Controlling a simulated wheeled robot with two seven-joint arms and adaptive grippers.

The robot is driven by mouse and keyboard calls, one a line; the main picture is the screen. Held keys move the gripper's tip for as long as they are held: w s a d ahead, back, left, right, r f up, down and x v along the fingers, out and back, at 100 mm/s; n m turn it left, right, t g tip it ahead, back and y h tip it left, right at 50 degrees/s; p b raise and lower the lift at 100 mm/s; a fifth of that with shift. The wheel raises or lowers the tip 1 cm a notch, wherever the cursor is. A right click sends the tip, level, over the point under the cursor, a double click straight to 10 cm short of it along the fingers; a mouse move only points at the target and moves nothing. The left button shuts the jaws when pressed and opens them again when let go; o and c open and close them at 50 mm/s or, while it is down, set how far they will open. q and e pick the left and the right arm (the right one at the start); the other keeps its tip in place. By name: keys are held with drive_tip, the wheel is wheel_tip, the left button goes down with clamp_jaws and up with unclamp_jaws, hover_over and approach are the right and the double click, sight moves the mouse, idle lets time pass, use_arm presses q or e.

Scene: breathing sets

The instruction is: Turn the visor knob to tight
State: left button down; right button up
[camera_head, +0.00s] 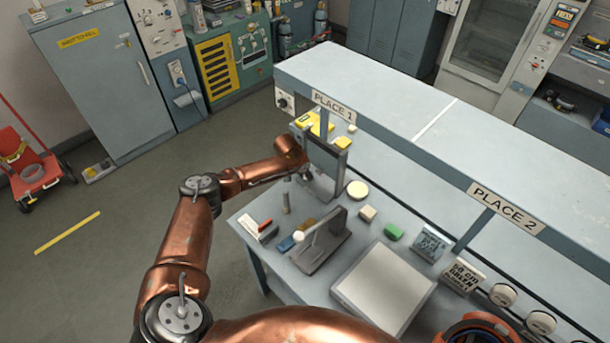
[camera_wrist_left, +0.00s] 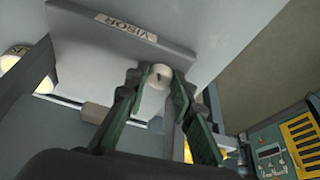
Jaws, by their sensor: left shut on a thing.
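The visor panel (camera_wrist_left: 75,48), a grey plate labelled VISOR, fills the upper part of the left wrist view; the label appears tilted. The visor knob (camera_wrist_left: 159,75) is a small pale round knob with a short dark mark on its face. My left gripper (camera_wrist_left: 157,92) is shut on the knob, with dark green fingers on both sides of it. In the head view the left gripper (camera_head: 305,174) is small and partly hidden at the upright grey frame (camera_head: 326,158) under the PLACE 1 sign. The knob cannot be made out there.
The PLACE 2 sign (camera_head: 506,208) is at right.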

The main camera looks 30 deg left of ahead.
use_arm(q)
drive_tip(key=shift+a+m, duration=0.1)
drive_tip(key=shift+m, duration=0.2)
drive_tip(key=shift+w+m+b, duration=0.1)
drive_tip(key=shift+m+b, duration=0.2)
drive_tip(key=shift+b, duration=0.25)
drive_tip(key=shift+a+f+m+h+b, duration=0.15)
drive_tip(key=shift+m+h+b, duration=0.45)
drive_tip(key=shift+m+b, duration=0.55)
drive_tip(key=shift+r+m+g+b, duration=0.2)
drive_tip(key=shift+m+g+b, duration=0.1)
drive_tip(key=shift+m+b, duration=0.25)
use_arm(e)
wheel_tip(320, 180, down, 4)
drive_tip(key=shift+f, duration=0.15)
use_arm(q)
drive_tip(key=c, duration=1.7)
unclamp_jaws()
drive_tip(key=shift+o, duration=0.2)
drive_tip(key=shift+r, duration=0.1)
use_arm(e)
drive_tip(key=shift+d, duration=0.15)
